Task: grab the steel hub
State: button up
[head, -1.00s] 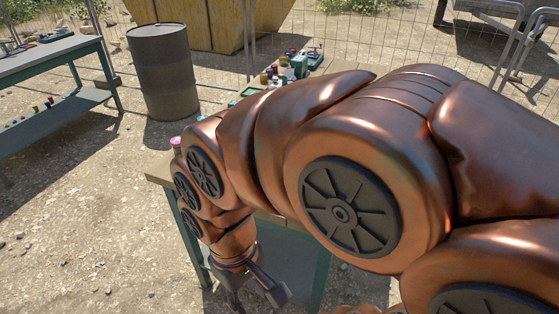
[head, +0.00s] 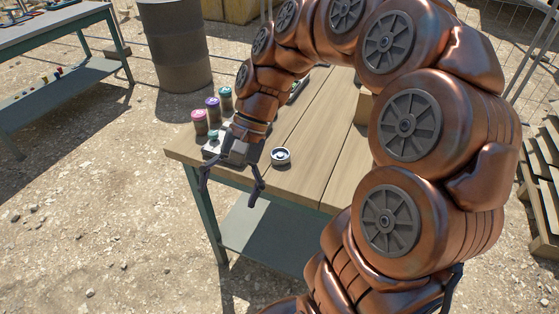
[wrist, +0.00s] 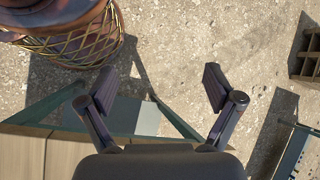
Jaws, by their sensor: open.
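The steel hub (head: 280,156) appears to be the small silvery ring with a dark centre on the wooden table top, near its front-left part. My gripper (head: 229,193) is open and empty, with its fingers spread at the table's front edge. The hub is to the right of and beyond the fingertips, apart from them. In the wrist view my open gripper (wrist: 160,88) has ground, the table edge and a lower shelf beneath it. The hub does not show in the wrist view.
Pink (head: 199,121), purple (head: 213,109) and teal-lidded (head: 225,98) jars stand on the table's left side, behind my gripper. The wooden table top (head: 307,143) is clear right of the hub. A dark drum (head: 174,50) and another table (head: 48,27) stand beyond.

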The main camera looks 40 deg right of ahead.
jog(key=w+d+f+m+t+y+b, duration=0.1)
jog(key=w+d+m+y, duration=0.25)
jog(key=w+d, duration=0.3)
jog(key=m+t+y+b, duration=0.2)
jog(key=m+t, duration=0.2)
jog(key=m, duration=0.4)
send_over(280, 154)
jog(key=s+a, duration=0.3)
jog(key=f, duration=0.5)
jog(key=shift+w+d+f, duration=0.15)
jog(key=shift+d+f, duration=0.05)
jog(key=d+f+m+t, duration=0.1)
jog(key=d, duration=0.2)
jog(key=d+f+m+t, duration=0.1)
jog(key=d+f, duration=0.1)
jog(key=d, duration=0.1)
jog(key=d+f+m+t, duration=0.1)
jog(key=d+m, duration=0.1)
jog(key=shift+s+d+f+b, duration=0.15)
jog(key=shift+s+d+b, duration=0.2)
jog(key=shift+d+b, duration=0.05)
jog(key=shift+p+x, duration=0.65)
jog(key=shift+x, duration=3.2)
jog(key=shift+d, duration=0.1)
jog(key=c, duration=1.6)
jog(key=shift+o, duration=0.2)
